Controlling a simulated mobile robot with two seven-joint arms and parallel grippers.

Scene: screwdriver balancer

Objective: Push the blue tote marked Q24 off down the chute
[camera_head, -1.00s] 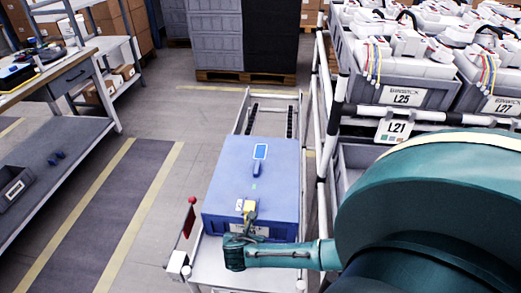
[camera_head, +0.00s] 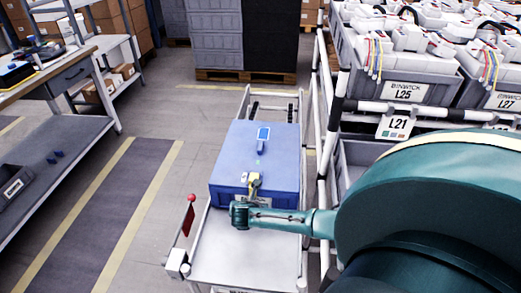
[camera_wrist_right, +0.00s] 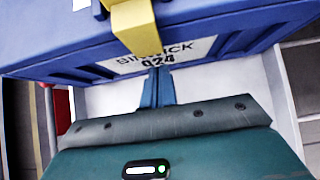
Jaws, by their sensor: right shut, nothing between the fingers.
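The blue tote (camera_head: 254,160) lies lidded on the chute (camera_head: 240,255), its near end facing me. In the right wrist view its label (camera_wrist_right: 155,58) reads Q24, with a yellow clasp (camera_wrist_right: 133,25) hanging over it. My right gripper (camera_head: 254,186) reaches in from the right at the tote's near end. My left gripper is not in view.
Right of the chute is a rack of grey bins, with an L21 tag (camera_head: 398,125). The rails (camera_head: 290,118) beyond the tote are clear. A workbench (camera_head: 50,150) stands at left.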

